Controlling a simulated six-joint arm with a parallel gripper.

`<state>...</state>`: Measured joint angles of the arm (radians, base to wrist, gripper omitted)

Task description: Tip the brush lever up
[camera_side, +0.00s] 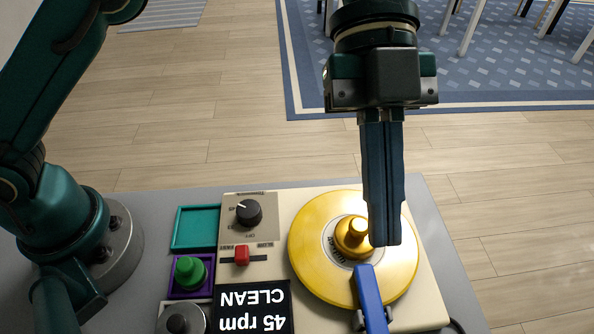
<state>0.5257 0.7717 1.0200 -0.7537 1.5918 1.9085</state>
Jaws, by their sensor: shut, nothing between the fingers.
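The brush lever (369,299) is a blue bar at the front of the cleaning machine (432,312). Its far end reaches over the yellow disc (315,262); I cannot tell whether it touches the disc. My gripper (385,243) points down with its dark fingers shut and empty. The fingertips appear just beyond the lever's far end, to the right of the gold centre knob (352,236). They overlap part of the disc and knob. Whether they touch anything is unclear. The lever's near end is at the bottom of the picture, by a grey bracket.
Left of the disc are a black dial (249,213), a red slider (242,255) and a black "45 rpm CLEAN" display (252,305). A teal tray (195,228), a green button (190,272) and a grey knob (182,321) stand further left. The grey table's right edge is close to the machine.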

